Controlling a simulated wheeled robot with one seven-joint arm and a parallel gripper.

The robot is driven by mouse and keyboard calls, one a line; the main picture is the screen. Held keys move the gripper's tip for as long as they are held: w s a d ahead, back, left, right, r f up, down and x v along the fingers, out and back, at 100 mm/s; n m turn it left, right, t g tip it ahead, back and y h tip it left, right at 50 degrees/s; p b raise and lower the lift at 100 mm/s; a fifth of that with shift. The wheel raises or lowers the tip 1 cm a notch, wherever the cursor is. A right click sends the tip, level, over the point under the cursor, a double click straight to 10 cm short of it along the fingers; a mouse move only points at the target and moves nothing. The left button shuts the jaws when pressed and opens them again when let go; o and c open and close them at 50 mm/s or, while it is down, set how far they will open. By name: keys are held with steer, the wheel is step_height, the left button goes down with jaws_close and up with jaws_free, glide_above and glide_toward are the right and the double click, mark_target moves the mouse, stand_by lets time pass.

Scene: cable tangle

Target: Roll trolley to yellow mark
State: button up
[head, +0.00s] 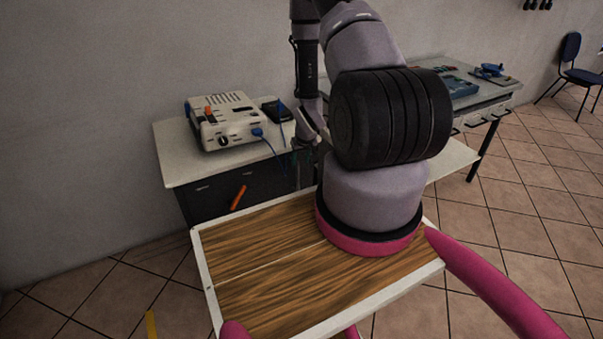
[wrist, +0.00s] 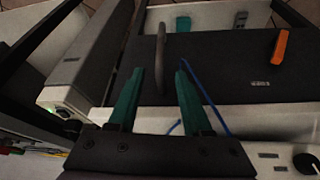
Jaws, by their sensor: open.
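The trolley-like cabinet (head: 212,168) stands against the wall, with a pale top and dark front; its wheels are not visible. An orange handle-like piece (head: 238,198) is on its front and also shows in the wrist view (wrist: 281,46). A grey upright handle (wrist: 159,60) shows between and beyond the fingertips; contact cannot be told.
A beige instrument (head: 226,121) with a blue cable (head: 268,142) sits on the cabinet top. The cable (wrist: 205,95) passes close to my right finger. A workbench (head: 478,95) and blue chair (head: 570,62) stand at right. Tiled floor (head: 530,190) is open at right.

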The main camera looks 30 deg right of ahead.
mark_target(298, 170)
steer(key=x, duration=1)
steer(key=shift+f, duration=0.1)
jaws_close()
stand_by(1.2)
